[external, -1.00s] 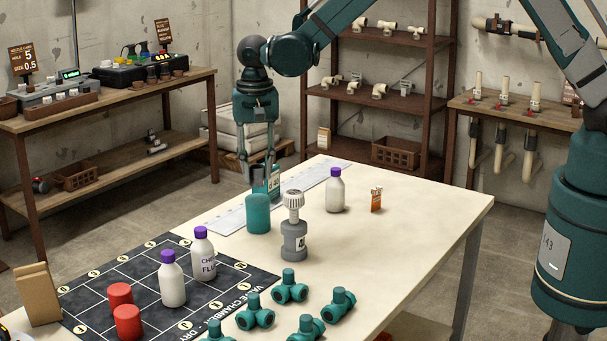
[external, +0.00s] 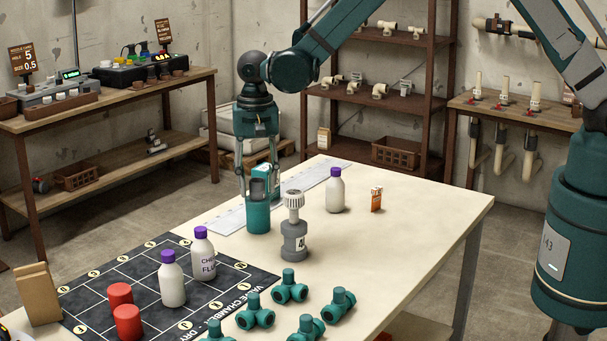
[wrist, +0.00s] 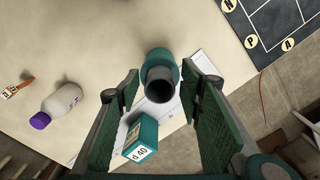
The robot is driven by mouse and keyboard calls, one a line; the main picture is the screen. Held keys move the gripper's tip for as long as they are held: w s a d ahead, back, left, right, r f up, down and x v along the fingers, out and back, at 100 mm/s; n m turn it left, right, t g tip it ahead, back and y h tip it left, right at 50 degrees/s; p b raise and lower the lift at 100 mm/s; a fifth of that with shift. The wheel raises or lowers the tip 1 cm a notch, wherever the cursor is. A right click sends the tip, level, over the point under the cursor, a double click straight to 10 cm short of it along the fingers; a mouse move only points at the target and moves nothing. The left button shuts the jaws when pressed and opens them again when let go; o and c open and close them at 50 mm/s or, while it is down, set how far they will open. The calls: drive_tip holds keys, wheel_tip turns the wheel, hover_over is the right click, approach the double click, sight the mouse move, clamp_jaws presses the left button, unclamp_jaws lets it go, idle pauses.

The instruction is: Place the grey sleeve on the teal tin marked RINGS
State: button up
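A teal tin (external: 257,218) stands upright on the pale table; no RINGS marking is readable on it. A dark grey sleeve (wrist: 159,86) shows over its top in the wrist view, with the tin's teal rim (wrist: 159,57) behind it. In the external view the sleeve (external: 257,189) appears upright on top of the tin, partly covered by the fingers. My gripper (external: 257,194) points down around the sleeve. In the wrist view its two green-padded fingers (wrist: 166,78) stand wide apart, with clear gaps on both sides of the sleeve.
A teal box marked d 40 (wrist: 143,137) stands close beside the tin. A grey bottle-shaped part with a white cap (external: 293,235) stands just right of it. A purple-capped bottle (external: 335,192), a small orange box (external: 376,199), a dark grid mat (external: 130,270) and several teal fittings (external: 290,288) surround them.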

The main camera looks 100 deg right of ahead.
sight(258, 190)
drive_tip(key=shift+r, duration=0.2)
idle(0.3)
wheel_tip(258, 190, up, 12)
idle(0.7)
idle(0.4)
